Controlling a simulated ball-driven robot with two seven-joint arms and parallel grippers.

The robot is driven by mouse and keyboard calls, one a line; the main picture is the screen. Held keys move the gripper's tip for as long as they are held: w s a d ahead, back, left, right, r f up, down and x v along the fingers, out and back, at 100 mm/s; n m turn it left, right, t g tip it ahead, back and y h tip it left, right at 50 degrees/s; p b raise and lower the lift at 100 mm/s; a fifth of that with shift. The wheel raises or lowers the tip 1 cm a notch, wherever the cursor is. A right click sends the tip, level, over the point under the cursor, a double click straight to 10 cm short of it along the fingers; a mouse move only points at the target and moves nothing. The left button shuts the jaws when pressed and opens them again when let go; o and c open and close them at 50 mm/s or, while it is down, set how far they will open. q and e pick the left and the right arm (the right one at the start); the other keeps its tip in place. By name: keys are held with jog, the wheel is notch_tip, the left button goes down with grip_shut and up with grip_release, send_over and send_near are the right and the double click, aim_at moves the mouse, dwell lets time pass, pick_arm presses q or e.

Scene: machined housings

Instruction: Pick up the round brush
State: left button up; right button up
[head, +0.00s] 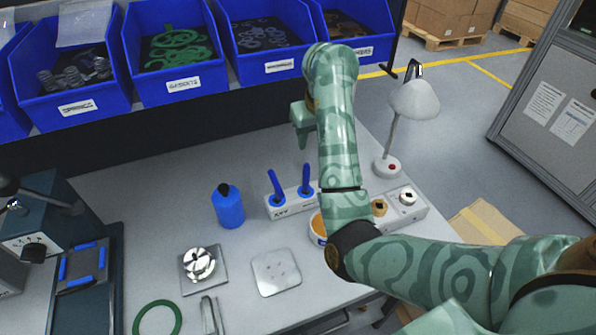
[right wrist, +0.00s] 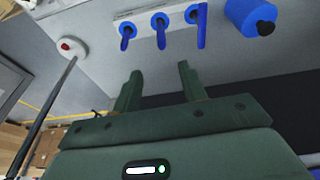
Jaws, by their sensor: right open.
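A white block (head: 278,212) on the bench holds blue-handled tools upright. Two blue handles, the left one (head: 277,187) and the right one (head: 305,181), show in the head view. The right wrist view shows three handles, the left (right wrist: 125,38), the middle (right wrist: 160,27) and the right (right wrist: 202,25). I cannot tell which is the round brush; the working ends are hidden in the block. My right gripper (head: 302,140) hangs over the bench behind the block, open and empty. In the right wrist view its fingers (right wrist: 159,78) are apart, clear of the handles. My left gripper is not in view.
A blue bottle (head: 229,208) stands left of the block. A lamp (head: 413,100) stands to the right, near a second white block (head: 411,212). Blue bins (head: 180,85) line the back.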

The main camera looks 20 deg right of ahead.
jog(key=b, duration=0.6)
send_over(306, 173)
jog(key=s, duration=0.1)
jog(key=f, duration=0.7)
jog(key=shift+s+d, duration=0.1)
jog(key=shift+s, duration=0.1)
jog(key=x, duration=0.1)
jog(key=b+x, duration=0.1)
jog(key=x, duration=0.1)
jog(key=shift+w, duration=0.25)
jog(key=shift+f, duration=0.35)
jog(key=b+x, duration=0.2)
jog(key=x, duration=0.3)
jog(key=shift+b, duration=0.3)
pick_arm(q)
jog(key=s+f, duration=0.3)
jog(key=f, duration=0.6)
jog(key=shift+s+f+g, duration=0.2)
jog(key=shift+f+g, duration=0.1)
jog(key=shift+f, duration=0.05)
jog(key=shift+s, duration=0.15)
pick_arm(e)
grip_shut()
